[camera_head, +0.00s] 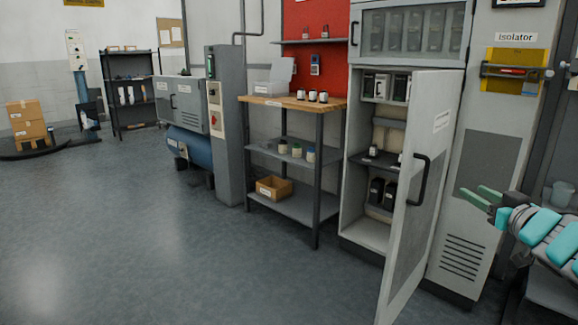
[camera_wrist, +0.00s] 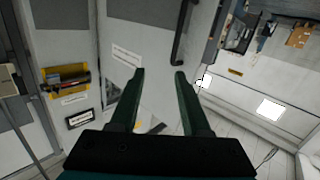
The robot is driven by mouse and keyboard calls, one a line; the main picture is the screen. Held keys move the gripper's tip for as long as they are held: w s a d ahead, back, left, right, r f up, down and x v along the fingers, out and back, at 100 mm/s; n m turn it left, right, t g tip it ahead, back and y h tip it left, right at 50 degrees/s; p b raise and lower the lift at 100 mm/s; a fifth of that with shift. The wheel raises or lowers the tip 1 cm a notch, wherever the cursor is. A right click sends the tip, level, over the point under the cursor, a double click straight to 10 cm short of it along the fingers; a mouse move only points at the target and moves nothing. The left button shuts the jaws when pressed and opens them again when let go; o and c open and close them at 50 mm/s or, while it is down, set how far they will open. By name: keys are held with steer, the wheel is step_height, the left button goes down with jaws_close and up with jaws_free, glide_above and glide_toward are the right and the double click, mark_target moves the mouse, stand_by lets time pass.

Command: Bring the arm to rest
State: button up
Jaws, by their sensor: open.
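My gripper (camera_head: 478,197) is at the right side of the head view, with its green fingers pointing left toward the open cabinet door. In the wrist view my gripper (camera_wrist: 158,78) shows two dark green fingers spread apart with nothing between them. The arm behind it comes in from the right edge of the head view. The grey cabinet door (camera_head: 420,190) stands open with a black handle, to the left of the fingers. The door (camera_wrist: 150,45) also fills the upper middle of the wrist view. I cannot tell the exact gap between fingers and door.
The cabinet (camera_head: 365,232) holds dark containers on its shelves. A wood-topped workbench (camera_head: 265,101) carries small jars, with a cardboard box (camera_head: 273,188) below. An isolator panel (camera_head: 511,71) is on the wall at right. The floor (camera_head: 130,230) at left is clear.

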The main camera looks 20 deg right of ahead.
steer(key=w+a+m+g+h, duration=0.1)
steer(key=w+a+g+h, duration=0.1)
steer(key=w, duration=0.3)
steer(key=a+f+m+g+y, duration=0.1)
steer(key=a+f+g, duration=0.7)
steer(key=a+f, duration=0.7)
steer(key=s+a+f+n+g+y, duration=0.2)
steer(key=s+a+f+g+y, duration=0.1)
steer(key=s+a, duration=0.9)
steer(key=s+a+f+n+g+y, duration=0.2)
steer(key=s+a, duration=0.9)
steer(key=a, duration=0.6)
step_height(320, 180, down, 3)
steer(key=g+y, duration=0.1)
steer(key=g, duration=0.2)
steer(key=shift+s+a+n, duration=0.2)
steer(key=shift+s+n, duration=0.1)
steer(key=shift+s, duration=0.1)
